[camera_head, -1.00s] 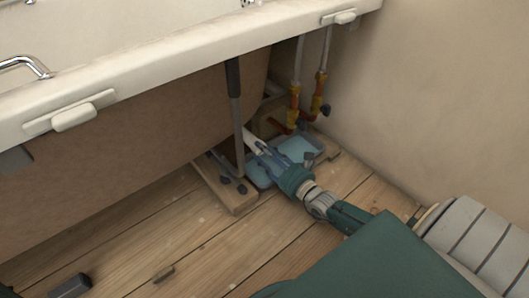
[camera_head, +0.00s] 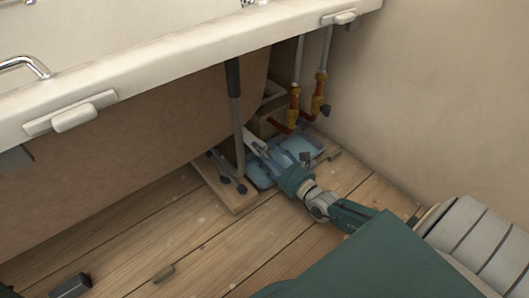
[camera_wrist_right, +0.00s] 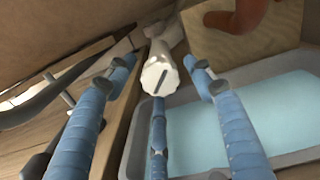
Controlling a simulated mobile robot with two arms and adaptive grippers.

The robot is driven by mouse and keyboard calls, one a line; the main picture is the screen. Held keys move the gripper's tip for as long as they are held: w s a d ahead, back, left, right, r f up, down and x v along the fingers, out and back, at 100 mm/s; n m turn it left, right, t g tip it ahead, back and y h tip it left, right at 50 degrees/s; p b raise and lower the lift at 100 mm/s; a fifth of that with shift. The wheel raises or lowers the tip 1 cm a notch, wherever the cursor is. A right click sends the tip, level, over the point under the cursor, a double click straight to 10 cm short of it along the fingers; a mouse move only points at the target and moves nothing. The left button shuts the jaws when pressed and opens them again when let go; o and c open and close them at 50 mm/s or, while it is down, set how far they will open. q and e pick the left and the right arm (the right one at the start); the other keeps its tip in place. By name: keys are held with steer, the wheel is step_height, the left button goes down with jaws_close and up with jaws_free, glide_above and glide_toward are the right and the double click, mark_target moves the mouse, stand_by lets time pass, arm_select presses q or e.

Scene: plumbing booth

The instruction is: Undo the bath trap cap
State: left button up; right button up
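The white, ribbed trap cap (camera_wrist_right: 160,76) with a dark slot across its face shows in the right wrist view, at the end of a white pipe. My right gripper (camera_wrist_right: 166,68) is open, with blue fingers to the left and right of the cap and a third finger below it. Gaps show between the side fingers and the cap; whether the lower finger touches it I cannot tell. In the head view my right gripper (camera_head: 264,153) reaches under the bath rim, and the cap itself cannot be made out. My left gripper is not in view.
A grey tray (camera_head: 262,176) with pale blue water lies below the gripper. A wooden board (camera_head: 228,198) and dark bath leg (camera_head: 236,110) stand to its left. Copper pipes with brass valves (camera_head: 294,102) rise behind, near the right wall. The floorboards in front are mostly clear.

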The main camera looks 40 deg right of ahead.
steer(key=shift+s, duration=0.2)
steer(key=s, duration=0.7)
steer(key=s+d, duration=0.1)
steer(key=s, duration=0.3)
steer(key=shift+s, duration=0.3)
